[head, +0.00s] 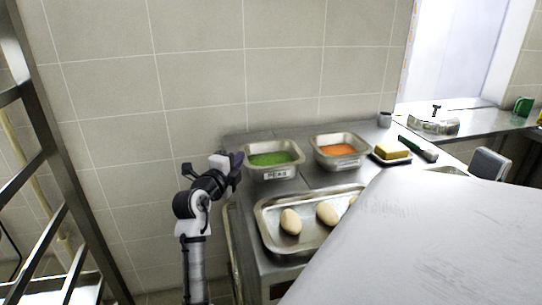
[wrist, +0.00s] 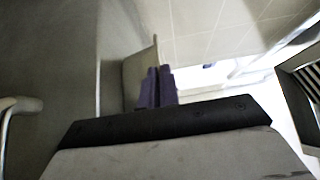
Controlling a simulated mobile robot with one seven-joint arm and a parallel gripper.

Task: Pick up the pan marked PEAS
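The pan marked PEAS (head: 270,173) is a steel pan with green contents and a label on its front side. In the head view it sits level on the steel counter, left of a similar pan with orange contents. My gripper (head: 237,160) is at the pan's left rim. In the wrist view the purple fingers (wrist: 157,88) are close together, and the edge of a grey metal wall (wrist: 137,75) runs down between them. They look shut on the rim. The fingertips' contact is partly hidden.
The orange-filled pan (head: 340,152) stands just right. A long tray (head: 268,208) with pale oval items lies in front. Butter on a dark dish (head: 391,153) and a green-handled tool (head: 418,148) are farther right. A tiled wall (head: 195,100) is behind, and a metal rack (head: 45,130) stands left.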

